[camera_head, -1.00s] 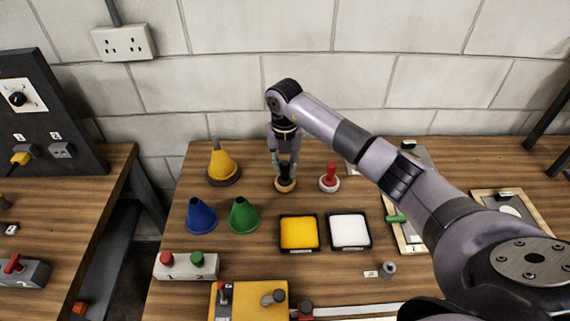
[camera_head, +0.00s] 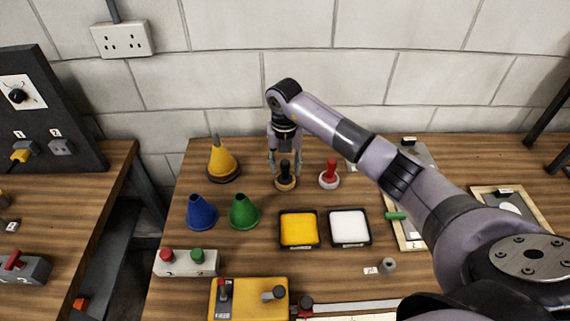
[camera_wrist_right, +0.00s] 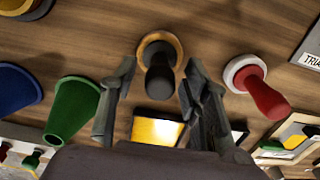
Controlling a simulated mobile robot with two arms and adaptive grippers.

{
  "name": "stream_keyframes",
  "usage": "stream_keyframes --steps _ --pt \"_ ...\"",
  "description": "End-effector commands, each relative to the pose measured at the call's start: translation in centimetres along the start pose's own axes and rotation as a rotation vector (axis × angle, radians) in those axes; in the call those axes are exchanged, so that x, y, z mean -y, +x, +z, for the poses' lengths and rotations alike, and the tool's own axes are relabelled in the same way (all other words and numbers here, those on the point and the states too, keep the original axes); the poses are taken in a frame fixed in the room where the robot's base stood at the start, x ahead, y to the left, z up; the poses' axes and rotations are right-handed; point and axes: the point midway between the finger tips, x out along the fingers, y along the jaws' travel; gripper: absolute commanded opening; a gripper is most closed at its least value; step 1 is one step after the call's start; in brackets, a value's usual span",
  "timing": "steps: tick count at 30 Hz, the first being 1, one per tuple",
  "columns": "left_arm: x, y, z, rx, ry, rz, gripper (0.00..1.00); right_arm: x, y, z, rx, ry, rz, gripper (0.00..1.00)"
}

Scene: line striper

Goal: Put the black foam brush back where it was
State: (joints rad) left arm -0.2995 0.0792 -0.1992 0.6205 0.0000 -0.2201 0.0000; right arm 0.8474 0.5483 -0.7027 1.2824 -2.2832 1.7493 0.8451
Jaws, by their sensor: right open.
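The black foam brush (camera_head: 285,172) stands upright in a round wooden-coloured base (camera_head: 286,184) at the back of the table. My right gripper (camera_head: 285,165) is open around its handle, with a finger on each side and clear of it. In the right wrist view the black brush (camera_wrist_right: 159,82) sits between the two spread fingertips of my right gripper (camera_wrist_right: 158,75), its tan ring (camera_wrist_right: 172,40) just beyond them. My left gripper is not in view.
A red-handled brush (camera_head: 330,172) in a white base stands close to the right. A yellow cone (camera_head: 222,160) stands to the left; blue (camera_head: 201,212) and green (camera_head: 242,212) cones are nearer. Yellow (camera_head: 299,231) and white (camera_head: 349,229) pads lie in front.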

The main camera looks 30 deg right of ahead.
Motion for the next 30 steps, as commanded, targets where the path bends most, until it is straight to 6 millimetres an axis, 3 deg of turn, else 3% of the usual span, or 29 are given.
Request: stream_keyframes --steps 3,7,15,21,30 --pt "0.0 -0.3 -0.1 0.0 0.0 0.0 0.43 0.0 -0.4 0.0 0.001 0.0 0.001 0.43" --pt "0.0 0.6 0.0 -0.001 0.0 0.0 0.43 0.0 -1.7 0.2 0.005 0.0 0.002 0.43" --pt "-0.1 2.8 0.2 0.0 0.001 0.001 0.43 0.0 -7.5 0.1 0.007 0.0 0.001 0.43" --pt "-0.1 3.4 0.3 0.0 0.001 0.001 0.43 0.0 -11.0 0.1 0.003 0.001 0.0 0.43" --pt "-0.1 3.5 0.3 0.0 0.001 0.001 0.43 0.0 -12.3 0.0 0.0 0.0 0.0 0.43"
